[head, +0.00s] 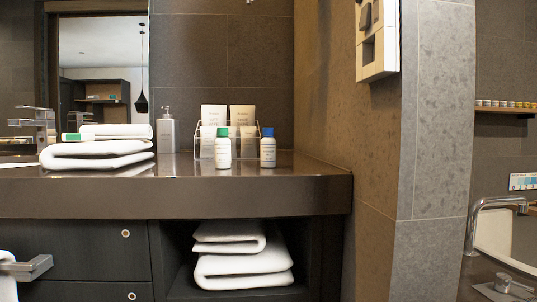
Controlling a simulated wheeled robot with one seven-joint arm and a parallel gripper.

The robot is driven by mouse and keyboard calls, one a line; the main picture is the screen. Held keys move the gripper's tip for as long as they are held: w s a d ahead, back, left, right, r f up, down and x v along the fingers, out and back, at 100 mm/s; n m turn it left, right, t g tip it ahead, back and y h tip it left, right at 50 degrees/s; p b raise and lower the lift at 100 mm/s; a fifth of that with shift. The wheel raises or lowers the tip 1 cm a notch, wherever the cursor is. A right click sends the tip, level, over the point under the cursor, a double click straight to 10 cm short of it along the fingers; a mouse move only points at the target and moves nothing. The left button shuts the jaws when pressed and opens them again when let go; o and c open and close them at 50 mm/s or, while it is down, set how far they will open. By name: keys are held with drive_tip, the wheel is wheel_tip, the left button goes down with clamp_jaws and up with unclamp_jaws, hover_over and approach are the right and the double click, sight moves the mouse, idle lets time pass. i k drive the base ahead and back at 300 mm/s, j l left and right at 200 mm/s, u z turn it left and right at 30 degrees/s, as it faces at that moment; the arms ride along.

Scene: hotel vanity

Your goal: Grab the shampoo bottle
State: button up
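Two small white bottles stand upright side by side on the dark vanity counter (90,192). One is a green-capped bottle (223,150), the other a blue-capped bottle (268,151). Their labels are too small to read, so I cannot tell which is the shampoo. A clear rack (207,149) with pale tubes (242,114) stands right behind them. A grey pump dispenser (166,132) stands to their left, nearer the wall. My gripper is not in view.
Folded white towels (97,153) lie on the counter at left, near a chrome faucet (40,122). More towels (243,270) fill the open shelf below. A tiled wall (330,120) bounds the counter at right. The counter in front of the bottles is clear.

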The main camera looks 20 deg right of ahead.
sight(223, 144)
drive_tip(key=i+j+z, duration=0.2)
drive_tip(key=j, duration=1)
drive_tip(key=k+j+z, duration=0.2)
drive_tip(key=j, duration=0.25)
drive_tip(key=k+z, duration=0.1)
